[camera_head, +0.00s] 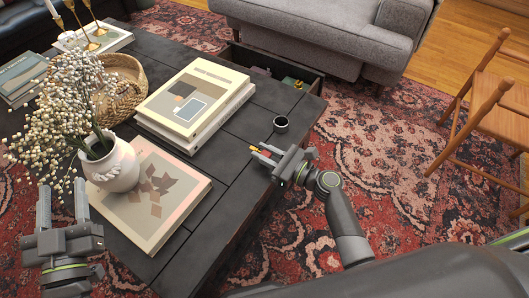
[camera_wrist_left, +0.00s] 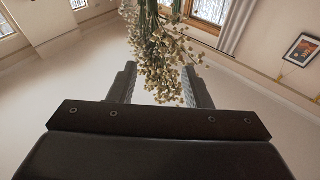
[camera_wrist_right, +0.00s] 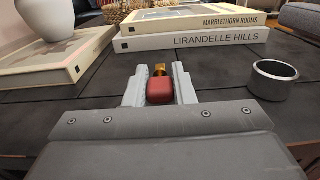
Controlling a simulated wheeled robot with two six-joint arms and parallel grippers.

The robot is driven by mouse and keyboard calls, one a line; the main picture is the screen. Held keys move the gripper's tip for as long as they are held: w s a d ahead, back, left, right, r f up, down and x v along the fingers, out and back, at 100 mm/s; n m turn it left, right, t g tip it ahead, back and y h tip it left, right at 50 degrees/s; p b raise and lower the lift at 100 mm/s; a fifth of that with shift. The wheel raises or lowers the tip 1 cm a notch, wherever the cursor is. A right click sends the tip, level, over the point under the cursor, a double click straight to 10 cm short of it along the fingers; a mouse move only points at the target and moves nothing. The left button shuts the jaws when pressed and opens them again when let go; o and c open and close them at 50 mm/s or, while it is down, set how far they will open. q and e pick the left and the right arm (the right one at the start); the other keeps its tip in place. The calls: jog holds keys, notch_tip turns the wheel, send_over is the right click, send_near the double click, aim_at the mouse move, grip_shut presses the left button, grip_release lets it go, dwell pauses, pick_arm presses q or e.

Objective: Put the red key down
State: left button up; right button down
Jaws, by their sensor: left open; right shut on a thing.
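The red key (camera_wrist_right: 160,90) is between the fingers of my right gripper (camera_wrist_right: 160,86), which is shut on it. Its red head faces the wrist camera and a gold-coloured part shows beyond it. In the head view the key (camera_head: 256,150) shows small at the tips of my right gripper (camera_head: 262,154), over the right edge of the dark coffee table (camera_head: 232,140). I cannot tell whether the key touches the table top. My left gripper (camera_head: 62,208) is open and empty at the lower left, beside the white flower vase. It points upward in its wrist view (camera_wrist_left: 160,90).
A small dark cup (camera_head: 281,124) stands close to my right gripper. Stacked books (camera_head: 196,98) and a large book (camera_head: 150,205) under the vase (camera_head: 115,168) fill much of the table. An open drawer (camera_head: 285,70) is at the far end. Bare table lies between books and right gripper.

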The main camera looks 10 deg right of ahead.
pick_arm(q)
jog(key=shift+s+d+r+t, duration=0.15)
jog(key=shift+r+t, duration=0.3)
jog(key=shift+r, duration=0.25)
jog(key=shift+s+d+r+t, duration=0.1)
jog(key=shift+r+t, duration=0.35)
jog(key=shift+r, duration=0.2)
pick_arm(e)
jog(key=shift+f, duration=0.3)
jog(key=shift+f+b, duration=0.3)
jog(key=shift+b, duration=0.15)
jog(key=c, duration=1.2)
grip_release()
pick_arm(q)
jog(key=shift+s+d+r+m+t+h, duration=0.15)
jog(key=shift+s+r+m+t, duration=0.2)
jog(key=shift+r, duration=0.3)
jog(key=shift+s+d+r+m+t+h, duration=0.15)
jog(key=shift+s+r+m+t, duration=0.1)
jog(key=shift+r+t, duration=0.3)
jog(key=shift+a, duration=0.1)
